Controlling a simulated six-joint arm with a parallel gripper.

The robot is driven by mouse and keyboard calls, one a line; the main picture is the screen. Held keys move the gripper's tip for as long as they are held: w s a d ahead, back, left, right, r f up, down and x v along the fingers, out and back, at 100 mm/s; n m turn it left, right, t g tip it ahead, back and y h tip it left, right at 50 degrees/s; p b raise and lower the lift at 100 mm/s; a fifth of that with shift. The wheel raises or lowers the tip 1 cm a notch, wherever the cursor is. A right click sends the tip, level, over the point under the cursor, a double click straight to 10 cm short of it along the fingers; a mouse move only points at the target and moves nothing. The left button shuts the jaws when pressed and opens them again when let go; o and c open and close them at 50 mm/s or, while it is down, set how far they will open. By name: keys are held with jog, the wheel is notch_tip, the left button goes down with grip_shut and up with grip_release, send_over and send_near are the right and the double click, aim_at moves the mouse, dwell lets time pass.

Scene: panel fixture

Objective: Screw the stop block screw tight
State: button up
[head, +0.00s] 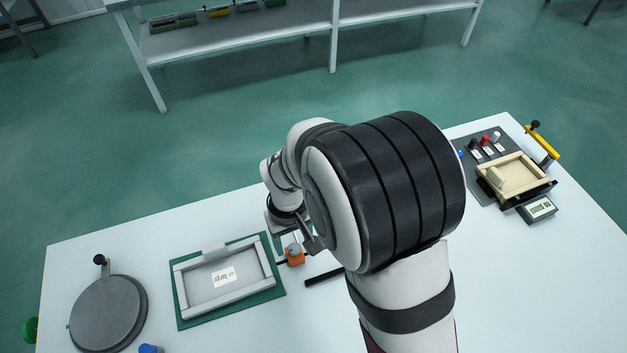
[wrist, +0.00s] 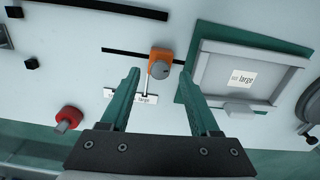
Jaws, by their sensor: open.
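The stop block (wrist: 157,57) is a small orange block on the white table, and it also shows in the head view (head: 296,259). Its screw has a round grey knob (wrist: 159,70), with a thin pale bar near it. My gripper (wrist: 160,75) is open. In the wrist view its two green fingers stand left and right of the knob, with clear gaps on both sides. I cannot tell its height above the knob. In the head view my arm hides most of the gripper and part of the table around the block.
A grey-walled tray (head: 180,292) with a "large" label sits on a green mat beside the block. A black bar (head: 323,276) lies nearby. A round grey plate (head: 108,313) stands far left. A panel with coloured knobs and a beige tray (head: 520,177) stands right.

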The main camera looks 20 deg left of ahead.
jog(key=shift+f, duration=0.95)
grip_shut()
